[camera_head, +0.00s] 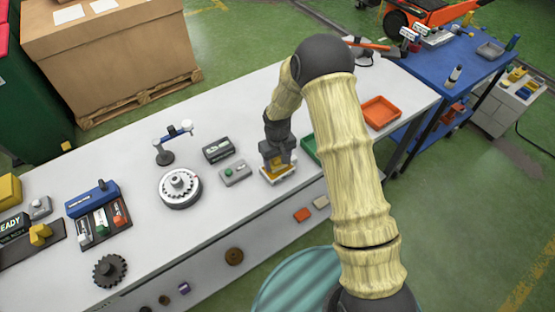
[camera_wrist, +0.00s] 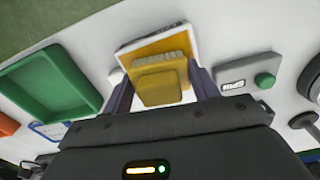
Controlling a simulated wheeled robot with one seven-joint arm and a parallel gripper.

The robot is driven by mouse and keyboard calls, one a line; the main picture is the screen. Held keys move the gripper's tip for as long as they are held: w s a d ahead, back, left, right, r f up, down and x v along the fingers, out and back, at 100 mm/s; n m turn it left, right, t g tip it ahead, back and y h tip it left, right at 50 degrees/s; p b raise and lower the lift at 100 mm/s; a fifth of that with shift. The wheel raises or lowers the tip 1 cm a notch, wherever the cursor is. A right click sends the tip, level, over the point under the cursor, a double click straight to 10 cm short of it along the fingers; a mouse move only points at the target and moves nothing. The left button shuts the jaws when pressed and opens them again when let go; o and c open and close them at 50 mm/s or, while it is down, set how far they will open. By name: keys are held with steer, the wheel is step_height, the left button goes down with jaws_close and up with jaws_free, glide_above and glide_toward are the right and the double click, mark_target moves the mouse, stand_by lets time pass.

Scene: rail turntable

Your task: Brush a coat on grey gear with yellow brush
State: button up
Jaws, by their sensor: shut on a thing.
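The light grey gear (camera_head: 179,183) lies on the round turntable (camera_head: 181,202) at the middle left of the white table. A darker gear (camera_head: 110,270) lies apart, near the table's front left edge. My gripper (camera_head: 278,153) is to the right of the turntable, pointing down. In the wrist view, my gripper (camera_wrist: 160,78) has its fingers on either side of the yellow brush (camera_wrist: 157,87) and is shut on it. The brush is over a white-edged yellow tray or pad (camera_wrist: 183,38); I cannot tell whether they touch.
A grey box with a green button (camera_head: 235,173) and a black display box (camera_head: 218,150) stand between gripper and turntable. A small stand (camera_head: 165,156) rises behind the turntable. A green tray (camera_wrist: 50,92) and an orange tray (camera_head: 381,113) lie to the other side.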

steer(key=shift+s+f+b, duration=0.1)
steer(key=shift+f+b, duration=0.3)
steer(key=shift+f, duration=0.15)
stand_by(1.7)
steer(key=shift+r, duration=0.15)
steer(key=shift+r+p, duration=2.2)
steer(key=shift+r, duration=1.25)
steer(key=shift+f, duration=0.1)
